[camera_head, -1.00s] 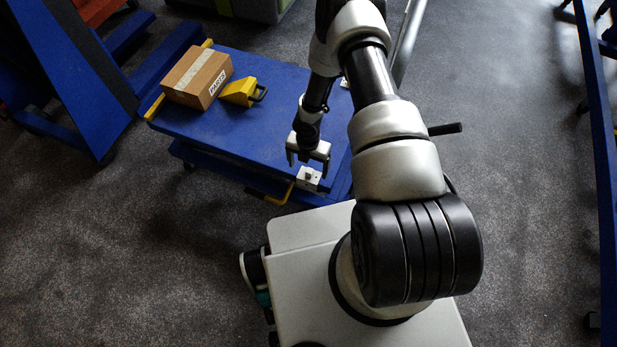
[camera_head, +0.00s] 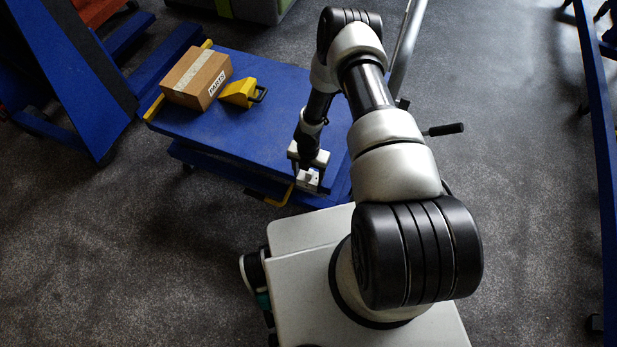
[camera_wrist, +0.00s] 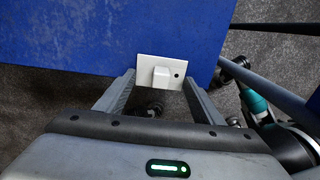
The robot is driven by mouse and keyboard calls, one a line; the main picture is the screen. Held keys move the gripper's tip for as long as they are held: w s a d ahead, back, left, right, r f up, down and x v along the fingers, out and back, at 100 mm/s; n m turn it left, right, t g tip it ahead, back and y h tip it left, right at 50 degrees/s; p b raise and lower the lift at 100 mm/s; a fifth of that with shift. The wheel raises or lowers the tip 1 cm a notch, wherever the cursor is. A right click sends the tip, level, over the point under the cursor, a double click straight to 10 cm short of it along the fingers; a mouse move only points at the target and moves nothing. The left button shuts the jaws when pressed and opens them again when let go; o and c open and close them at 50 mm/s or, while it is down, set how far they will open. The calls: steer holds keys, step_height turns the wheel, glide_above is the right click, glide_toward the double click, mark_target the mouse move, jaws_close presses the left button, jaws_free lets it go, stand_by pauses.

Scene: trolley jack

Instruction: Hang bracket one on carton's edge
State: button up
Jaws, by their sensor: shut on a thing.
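A small pale bracket (camera_head: 309,181) lies at the near right edge of the blue trolley top. In the wrist view the bracket (camera_wrist: 147,66) shows as a flat white plate with a raised block and a dark hole, by the edge of the blue top. My gripper (camera_head: 308,176) is down over it, and its fingers close on the bracket from both sides; the fingers also show in the wrist view (camera_wrist: 159,80). The cardboard carton (camera_head: 186,91), taped shut and labelled, stands at the far left of the trolley top, well away from my gripper. Nothing hangs on its visible edges.
A yellow wedge-shaped chock (camera_head: 238,93) with a black handle stands just right of the carton. The blue trolley top (camera_head: 262,130) is clear between them and my gripper. Yellow bars (camera_head: 155,108) run along its left end. A blue ramp-like frame (camera_head: 75,75) stands beyond the left side.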

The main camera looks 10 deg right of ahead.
steer(key=shift+r, duration=0.1)
step_height(320, 180, up, 10)
steer(key=shift+f+p, duration=0.1)
steer(key=shift+p, duration=0.85)
